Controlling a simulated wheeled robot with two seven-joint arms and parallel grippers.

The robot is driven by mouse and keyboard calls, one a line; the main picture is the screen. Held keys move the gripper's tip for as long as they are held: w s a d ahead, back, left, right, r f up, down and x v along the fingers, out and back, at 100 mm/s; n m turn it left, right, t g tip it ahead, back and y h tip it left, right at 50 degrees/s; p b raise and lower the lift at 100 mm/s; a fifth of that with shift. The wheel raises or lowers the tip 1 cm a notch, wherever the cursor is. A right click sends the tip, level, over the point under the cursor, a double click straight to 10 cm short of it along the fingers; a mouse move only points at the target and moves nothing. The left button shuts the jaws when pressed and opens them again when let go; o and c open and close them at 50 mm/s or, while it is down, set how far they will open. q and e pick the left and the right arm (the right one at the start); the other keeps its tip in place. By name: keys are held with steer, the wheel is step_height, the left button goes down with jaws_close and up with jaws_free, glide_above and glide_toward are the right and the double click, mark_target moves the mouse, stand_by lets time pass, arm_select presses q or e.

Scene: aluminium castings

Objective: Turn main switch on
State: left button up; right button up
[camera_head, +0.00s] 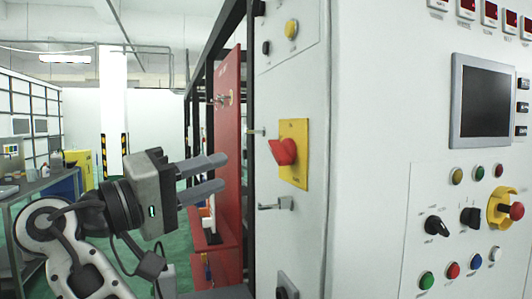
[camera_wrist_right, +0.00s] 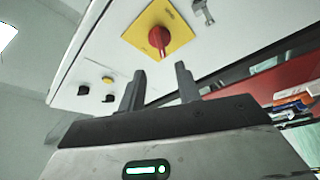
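The main switch is a red rotary knob (camera_head: 284,151) on a yellow square plate (camera_head: 295,170), mounted on the narrow side of the white cabinet. In the right wrist view the red knob (camera_wrist_right: 159,39) and yellow plate (camera_wrist_right: 178,33) show beyond the fingertips. My right gripper (camera_head: 222,172) is left of the knob in the head view, fingers pointing toward the cabinet. In the wrist view its two fingers (camera_wrist_right: 160,73) are apart with nothing between them. It does not touch the knob. My left gripper is in neither view.
The white cabinet (camera_head: 375,100) carries a screen (camera_head: 482,102), several buttons and a red emergency stop (camera_head: 516,211). A metal handle (camera_head: 277,204) sticks out below the switch. A red panel (camera_head: 229,150) stands behind my gripper. A grey bench (camera_head: 38,183) is at far left.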

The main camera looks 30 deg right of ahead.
mark_target(273, 154)
steer(key=p+x, duration=0.2)
steer(key=x, duration=0.9)
steer(key=shift+d+p, duration=0.2)
steer(key=shift+p, duration=0.2)
jaws_close()
